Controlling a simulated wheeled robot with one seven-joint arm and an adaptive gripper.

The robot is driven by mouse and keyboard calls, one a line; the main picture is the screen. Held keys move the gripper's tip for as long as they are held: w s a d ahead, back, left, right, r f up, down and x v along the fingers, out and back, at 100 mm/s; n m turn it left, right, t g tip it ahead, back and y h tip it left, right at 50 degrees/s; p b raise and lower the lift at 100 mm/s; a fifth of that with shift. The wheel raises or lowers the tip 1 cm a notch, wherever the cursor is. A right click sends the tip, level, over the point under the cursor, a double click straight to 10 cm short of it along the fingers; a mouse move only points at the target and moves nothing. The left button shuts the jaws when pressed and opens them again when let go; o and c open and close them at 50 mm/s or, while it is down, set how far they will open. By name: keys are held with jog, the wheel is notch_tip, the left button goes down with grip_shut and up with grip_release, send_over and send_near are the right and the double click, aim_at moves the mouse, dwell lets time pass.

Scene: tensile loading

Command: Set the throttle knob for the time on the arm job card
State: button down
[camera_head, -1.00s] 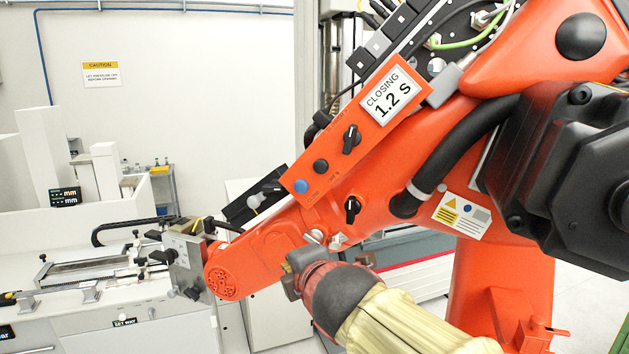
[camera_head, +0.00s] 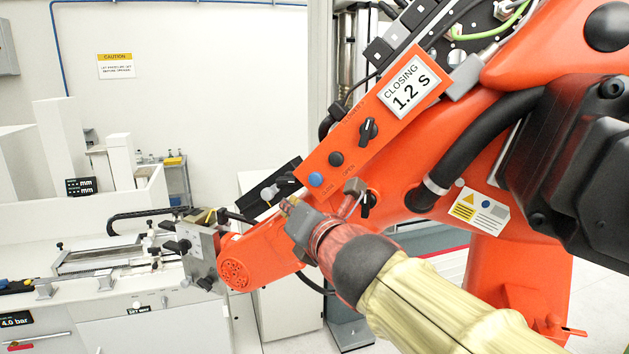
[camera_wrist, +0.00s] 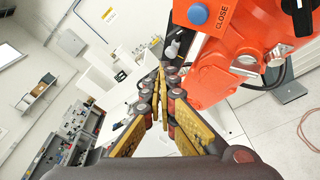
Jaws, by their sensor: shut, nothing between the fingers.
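The job card (camera_head: 408,93) on the orange arm reads "CLOSING 1.2 S". Below it, an upper black knob (camera_head: 368,131) with a white pointer line sits on the orange panel. My gripper (camera_head: 287,204) is shut and empty, in front of the panel's lower end, to the left of the lower knob. In the wrist view its fingers (camera_wrist: 160,76) meet at their tips.
A blue button (camera_head: 315,180) and a black button (camera_head: 335,158) sit between the knobs and my gripper. A black hose (camera_head: 480,140) and a dark motor housing (camera_head: 575,150) are at the right. A white test bench (camera_head: 90,290) stands at the left.

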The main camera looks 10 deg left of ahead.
aim_at(316, 179)
jog(key=w+d+p, duration=0.1)
jog(key=w+p, duration=0.5)
jog(key=w, duration=0.2)
jog(key=shift+w+d, duration=0.15)
jog(key=shift+w, duration=0.15)
jog(key=shift+w, duration=0.15)
dwell(1.2)
jog(key=shift+w+d, duration=0.1)
jog(key=shift+w, duration=0.15)
jog(key=shift+w, duration=0.5)
dwell(1.6)
jog(key=shift+s, duration=0.2)
dwell(2.6)
jog(key=shift+s+b, duration=0.5)
jog(key=shift+s, duration=0.25)
